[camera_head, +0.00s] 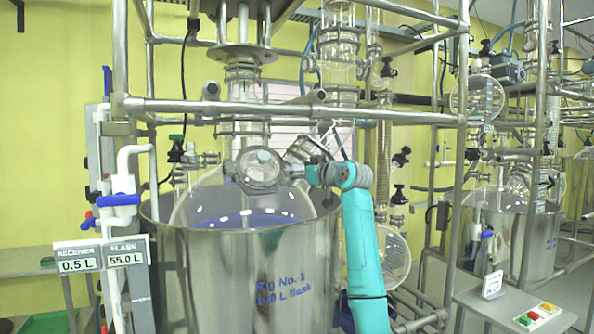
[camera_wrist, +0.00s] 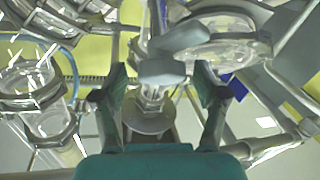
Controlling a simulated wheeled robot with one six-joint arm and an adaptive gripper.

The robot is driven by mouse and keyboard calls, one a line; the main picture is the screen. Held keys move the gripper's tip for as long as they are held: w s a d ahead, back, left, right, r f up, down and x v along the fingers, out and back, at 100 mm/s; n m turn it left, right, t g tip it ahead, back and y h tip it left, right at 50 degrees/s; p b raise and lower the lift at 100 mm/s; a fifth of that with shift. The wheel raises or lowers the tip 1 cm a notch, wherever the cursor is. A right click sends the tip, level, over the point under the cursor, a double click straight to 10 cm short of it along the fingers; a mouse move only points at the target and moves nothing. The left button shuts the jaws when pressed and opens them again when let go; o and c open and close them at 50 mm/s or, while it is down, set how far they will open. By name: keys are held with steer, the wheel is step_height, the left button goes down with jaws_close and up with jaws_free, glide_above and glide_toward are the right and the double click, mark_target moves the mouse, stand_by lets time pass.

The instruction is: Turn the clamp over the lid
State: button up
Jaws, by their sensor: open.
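The round glass lid (camera_head: 258,166) sits in a metal ring at the front top of the large steel vessel in the head view. In the wrist view a round glass lid (camera_wrist: 226,46) shows at the upper right. A grey clamp (camera_wrist: 162,72) with a bar-like top lies beside that lid, its upper end reaching toward the lid's left edge. My gripper (camera_wrist: 160,95) is open, one finger on each side of the clamp; I see no firm contact. In the head view my wrist hides much of the area right of the lid.
The steel vessel (camera_head: 262,275) stands below. Metal frame bars (camera_head: 290,112) cross in front, above my wrist. Glass ports (camera_wrist: 42,115) stand to the left in the wrist view. A second reactor (camera_head: 510,235) and a bench with buttons (camera_head: 530,316) are at the right.

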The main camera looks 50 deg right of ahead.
steer(key=shift+w+d, duration=0.1)
steer(key=shift+w, duration=0.5)
steer(key=c, duration=1.1)
steer(key=shift+c, duration=0.2)
